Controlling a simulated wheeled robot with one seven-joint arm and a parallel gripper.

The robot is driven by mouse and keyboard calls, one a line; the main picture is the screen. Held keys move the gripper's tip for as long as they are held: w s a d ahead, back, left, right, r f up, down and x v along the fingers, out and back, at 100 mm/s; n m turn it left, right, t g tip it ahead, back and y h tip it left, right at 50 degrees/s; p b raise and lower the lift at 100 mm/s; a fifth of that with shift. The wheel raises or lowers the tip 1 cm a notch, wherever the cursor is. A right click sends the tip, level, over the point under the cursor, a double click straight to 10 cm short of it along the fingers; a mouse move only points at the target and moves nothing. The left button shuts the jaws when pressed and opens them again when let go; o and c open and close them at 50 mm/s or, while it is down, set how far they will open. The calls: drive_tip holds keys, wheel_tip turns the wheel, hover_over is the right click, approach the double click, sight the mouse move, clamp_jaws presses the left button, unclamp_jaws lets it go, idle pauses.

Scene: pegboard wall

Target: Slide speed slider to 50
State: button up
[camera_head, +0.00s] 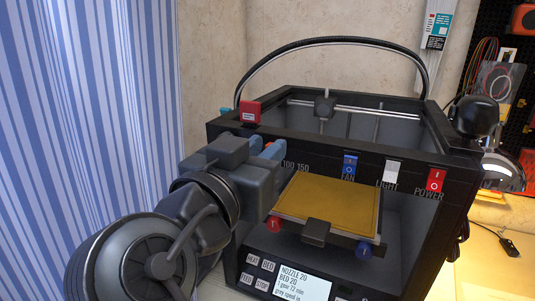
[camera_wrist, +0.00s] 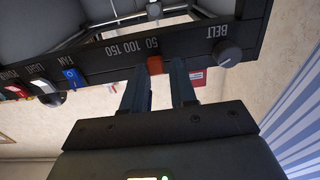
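The speed slider's orange knob (camera_wrist: 154,66) shows in the wrist view on the printer's dark front edge. It is close beside the 50 mark (camera_wrist: 152,43); the 100 and 150 marks lie to the left of it. My gripper (camera_wrist: 160,76) has its two fingers apart, one on each side of the knob. A gap shows between the knob and the right finger; I cannot tell whether the left finger touches it. In the head view my gripper (camera_head: 268,150) is at the printer's front top edge and hides the knob and the 50 mark.
The black printer (camera_head: 440,240) has a fan switch (camera_head: 349,165), a light switch (camera_head: 391,172) and a red power switch (camera_head: 436,181) right of the scale. A belt knob (camera_wrist: 229,54) is beside the slider. An orange bed (camera_head: 330,203) is below, and a striped curtain (camera_head: 90,100) at left.

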drive_tip(key=o, duration=0.4)
drive_tip(key=shift+a, duration=0.1)
drive_tip(key=shift+c, duration=0.2)
drive_tip(key=b+v, duration=0.1)
drive_tip(key=v, duration=0.6)
drive_tip(key=shift+s, duration=0.35)
drive_tip(key=shift+a, duration=0.1)
drive_tip(key=d+f+n+y, duration=0.3)
drive_tip(key=d+f+n, duration=0.15)
drive_tip(key=f, duration=0.55)
drive_tip(key=d+f+n+y, duration=0.25)
drive_tip(key=d+f, duration=0.35)
drive_tip(key=f, duration=0.4)
drive_tip(key=s+d+f+n+g+y, duration=0.2)
drive_tip(key=s+d+f+y, duration=0.1)
drive_tip(key=s+d+f, duration=0.65)
drive_tip(key=s+d+r+m, duration=0.1)
drive_tip(key=s+d, duration=0.1)
drive_tip(key=s, duration=0.5)
drive_tip(key=s+d+r+m+h, duration=0.1)
drive_tip(key=s+d+r+m, duration=0.1)
drive_tip(key=s, duration=0.5)
drive_tip(key=s+d+r+m+h, duration=0.1)
drive_tip(key=s+d+m, duration=0.1)
drive_tip(key=s+d, duration=0.2)
drive_tip(key=v, duration=0.3)
drive_tip(key=shift+s, duration=0.25)
